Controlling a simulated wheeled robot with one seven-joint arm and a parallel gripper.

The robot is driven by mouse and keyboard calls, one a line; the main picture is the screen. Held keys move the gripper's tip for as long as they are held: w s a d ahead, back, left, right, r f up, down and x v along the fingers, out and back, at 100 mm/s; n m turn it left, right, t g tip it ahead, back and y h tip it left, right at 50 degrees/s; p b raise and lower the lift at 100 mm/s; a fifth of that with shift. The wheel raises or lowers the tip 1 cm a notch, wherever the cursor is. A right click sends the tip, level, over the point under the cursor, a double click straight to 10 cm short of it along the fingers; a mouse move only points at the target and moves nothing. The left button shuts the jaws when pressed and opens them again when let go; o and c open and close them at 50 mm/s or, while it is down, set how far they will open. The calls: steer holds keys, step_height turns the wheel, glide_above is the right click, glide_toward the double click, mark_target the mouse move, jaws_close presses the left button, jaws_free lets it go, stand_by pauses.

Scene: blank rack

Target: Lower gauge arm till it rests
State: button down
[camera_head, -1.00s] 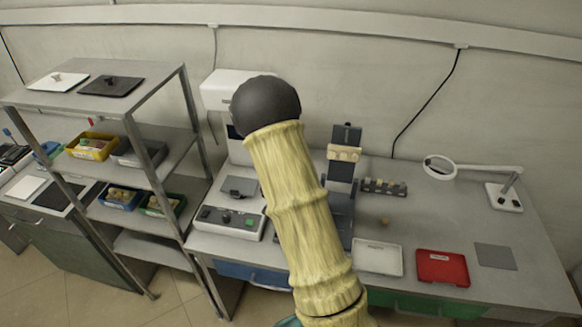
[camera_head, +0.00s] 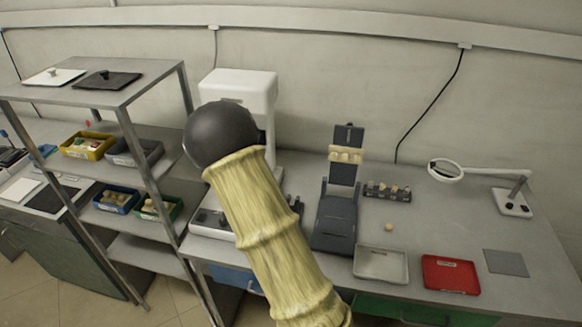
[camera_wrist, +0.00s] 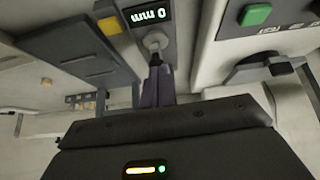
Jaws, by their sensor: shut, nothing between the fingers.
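In the wrist view, a dark display (camera_wrist: 150,13) appears upside down and seems to read 0 mm. A round silvery knob (camera_wrist: 155,41) sits beside it, probably on the gauge arm. My gripper (camera_wrist: 156,62) is shut and empty, its dark fingers pointing at the knob. I cannot tell whether the fingertips touch it. Whether the gauge arm rests on anything is not visible.
A white console with a green button (camera_wrist: 256,15) lies close beside the gripper. A dark stand with tan blocks (camera_head: 336,215), a white tray (camera_head: 381,264), a red tray (camera_head: 450,274) and a magnifier lamp (camera_head: 446,170) stand to the right. A metal shelf (camera_head: 135,95) stands left.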

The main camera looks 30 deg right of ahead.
steer(key=shift+s+a+f+b, duration=0.3)
steer(key=shift+s+f+b, duration=0.15)
steer(key=shift+f, duration=0.2)
steer(key=shift+s+f, duration=0.1)
step_height(320, 180, up, 5)
steer(key=p, duration=0.4)
steer(key=s+a+r+b, duration=0.1)
steer(key=s+a+r, duration=0.1)
steer(key=s+a, duration=0.4)
steer(key=shift+s+a, duration=0.15)
steer(key=shift+s, duration=0.25)
stand_by(0.9)
